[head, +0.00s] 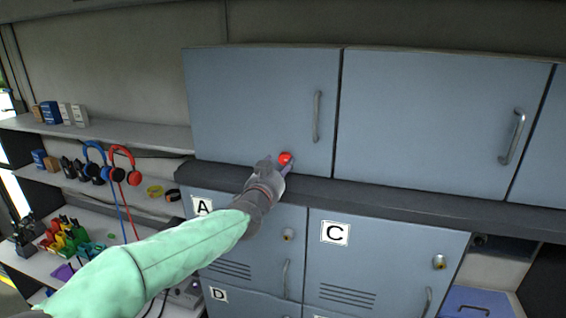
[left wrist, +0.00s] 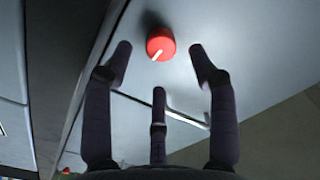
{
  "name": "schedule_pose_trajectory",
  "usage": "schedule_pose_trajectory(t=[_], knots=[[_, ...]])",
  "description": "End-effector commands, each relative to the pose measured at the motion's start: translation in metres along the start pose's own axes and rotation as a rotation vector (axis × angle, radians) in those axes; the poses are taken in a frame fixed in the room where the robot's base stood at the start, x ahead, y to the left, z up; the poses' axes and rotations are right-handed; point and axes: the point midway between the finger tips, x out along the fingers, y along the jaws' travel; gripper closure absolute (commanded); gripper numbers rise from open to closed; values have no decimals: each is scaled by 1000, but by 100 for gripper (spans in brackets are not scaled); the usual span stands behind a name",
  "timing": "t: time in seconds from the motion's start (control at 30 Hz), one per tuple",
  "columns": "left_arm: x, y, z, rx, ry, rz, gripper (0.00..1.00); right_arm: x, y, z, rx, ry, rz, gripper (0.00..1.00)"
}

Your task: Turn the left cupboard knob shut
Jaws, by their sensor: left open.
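The red round knob (head: 286,158) sits on the lower right part of the left upper cupboard door (head: 255,105). In the left wrist view the knob (left wrist: 160,44) carries a white pointer line slanting to its lower left. My left gripper (head: 277,164) is at the knob in the head view. In the left wrist view its dark fingers (left wrist: 158,65) are spread open, with the knob between and just beyond the tips; I see no clear contact. The cupboard door looks closed. My right gripper is not in view.
A vertical handle (head: 317,117) stands out right of the knob. A dark ledge (head: 400,192) runs under the upper cupboards, above lockers marked A and C (head: 335,233). Shelves at left hold headphones (head: 124,165) and small boxes.

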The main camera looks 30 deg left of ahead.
Motion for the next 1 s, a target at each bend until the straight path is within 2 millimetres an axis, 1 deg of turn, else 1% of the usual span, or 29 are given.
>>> schedule_pose_trajectory(t=[0.03,0.1,0.3,0.43,0.67,0.77,0.8,0.87,0.9,1.0], knots=[[9,0,0,1,-1,0,42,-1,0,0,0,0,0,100],[17,0,0,0,-1,0,42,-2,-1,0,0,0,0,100],[33,0,0,0,-1,0,42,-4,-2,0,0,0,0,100],[36,-1,0,0,0,-1,42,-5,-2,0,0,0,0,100],[37,0,0,-1,0,-1,42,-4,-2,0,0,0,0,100],[36,0,0,0,0,-1,67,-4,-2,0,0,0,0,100],[36,0,0,0,0,-1,78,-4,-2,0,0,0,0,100],[36,0,0,0,0,-1,95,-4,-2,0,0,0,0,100],[36,0,0,0,0,-1,98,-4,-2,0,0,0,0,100],[36,0,0,-1,0,-1,98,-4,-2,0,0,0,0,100]])
